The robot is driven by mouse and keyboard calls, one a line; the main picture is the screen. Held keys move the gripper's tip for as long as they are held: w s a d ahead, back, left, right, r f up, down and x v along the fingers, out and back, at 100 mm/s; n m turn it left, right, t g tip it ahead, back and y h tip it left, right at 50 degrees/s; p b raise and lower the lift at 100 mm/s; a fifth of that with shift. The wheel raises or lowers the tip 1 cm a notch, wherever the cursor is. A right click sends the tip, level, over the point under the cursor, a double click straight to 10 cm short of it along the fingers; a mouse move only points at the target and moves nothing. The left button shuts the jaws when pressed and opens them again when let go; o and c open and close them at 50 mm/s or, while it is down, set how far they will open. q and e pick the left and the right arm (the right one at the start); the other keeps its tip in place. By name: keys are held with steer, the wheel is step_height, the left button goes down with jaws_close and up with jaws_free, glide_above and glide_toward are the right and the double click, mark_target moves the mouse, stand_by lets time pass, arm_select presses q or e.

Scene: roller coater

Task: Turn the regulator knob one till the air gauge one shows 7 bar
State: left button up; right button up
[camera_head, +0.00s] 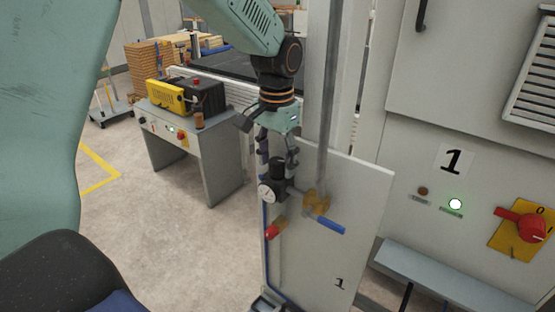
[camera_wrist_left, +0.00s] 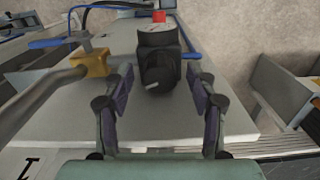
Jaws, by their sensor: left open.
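The black regulator knob (camera_head: 277,168) sits on top of the regulator at the upper left of a white panel marked 1. The round white air gauge (camera_head: 266,192) is just below it; its needle is too small to read. My left gripper (camera_head: 277,155) points down from above, its fingers open around or just above the knob. In the left wrist view the knob (camera_wrist_left: 160,80) lies ahead between the open fingers of the left gripper (camera_wrist_left: 163,90), with a visible gap on both sides. My right gripper is in neither view.
A brass valve (camera_head: 316,203) with a blue handle (camera_head: 330,226) is right of the regulator, and a red part (camera_head: 276,230) is below. A vertical pipe (camera_head: 326,100) rises close beside my left gripper. A machine cabinet (camera_head: 450,100) stands right; a grey table (camera_head: 200,150) stands left.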

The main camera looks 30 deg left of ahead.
arm_select(q)
steer(key=shift+w+f, duration=0.2)
steer(key=shift+f, duration=0.3)
steer(key=shift+s+r, duration=0.2)
steer(key=shift+s, duration=0.25)
steer(key=shift+c, duration=1.1)
steer(key=shift+w+f, duration=0.15)
steer(key=shift+w, duration=0.2)
steer(key=c, duration=0.9)
